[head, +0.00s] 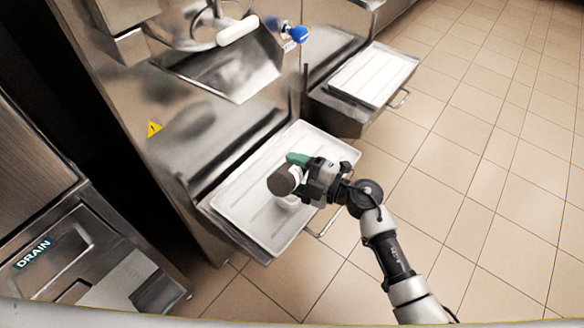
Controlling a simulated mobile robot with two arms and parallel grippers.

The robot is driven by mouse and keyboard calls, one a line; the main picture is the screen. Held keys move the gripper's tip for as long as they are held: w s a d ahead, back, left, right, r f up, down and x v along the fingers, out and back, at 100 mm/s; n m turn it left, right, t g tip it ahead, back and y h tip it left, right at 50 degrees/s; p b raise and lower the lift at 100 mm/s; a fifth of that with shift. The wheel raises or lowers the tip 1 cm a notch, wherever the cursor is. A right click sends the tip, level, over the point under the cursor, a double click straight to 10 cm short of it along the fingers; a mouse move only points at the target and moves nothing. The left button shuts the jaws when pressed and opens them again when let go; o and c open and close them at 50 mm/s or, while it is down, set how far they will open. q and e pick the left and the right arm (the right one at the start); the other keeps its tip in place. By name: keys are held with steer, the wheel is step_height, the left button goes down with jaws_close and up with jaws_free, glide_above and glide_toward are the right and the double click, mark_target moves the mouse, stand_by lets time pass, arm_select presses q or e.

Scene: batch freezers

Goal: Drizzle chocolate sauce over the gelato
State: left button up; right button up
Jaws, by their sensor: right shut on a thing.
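My right gripper (312,182) reaches in from the lower right and is shut on a small container with a dark brown round end (281,181), likely the chocolate sauce bottle. It is held tilted above the white tray of the nearer freezer, its dark end pointing left. A green piece (297,159) shows just behind it; I cannot tell whether it belongs to the container. Something whitish lies partly hidden under the dark end, and I cannot make out any gelato there. My left gripper is not in view.
The white ribbed tray (245,203) sits on the pull-out shelf of a steel batch freezer. A second white tray (375,72) is at the freezer behind. Tiled floor is clear at right.

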mark_target(278, 183)
steer(key=shift+w+d+r+m+p, duration=0.1)
steer(key=shift+w+r+m+p, duration=0.1)
steer(key=shift+r+m+p, duration=0.45)
steer(key=shift+w+d+r+m+p, duration=0.15)
steer(key=shift+r+m+p, duration=0.15)
steer(key=shift+p, duration=0.65)
steer(key=shift+m+p, duration=0.35)
steer(key=shift+w+f, duration=0.1)
steer(key=shift+p, duration=0.35)
steer(key=shift+a, duration=0.1)
steer(key=shift+s+a+p, duration=0.45)
steer(key=shift+s+a, duration=0.1)
steer(key=shift+s, duration=0.25)
steer(key=shift+s+a+p, duration=0.5)
steer(key=shift+s+a, duration=0.05)
steer(key=shift+s, duration=0.3)
steer(key=shift+s+a+p, duration=0.45)
steer(key=shift+s+a, duration=0.1)
steer(key=shift+s, duration=0.25)
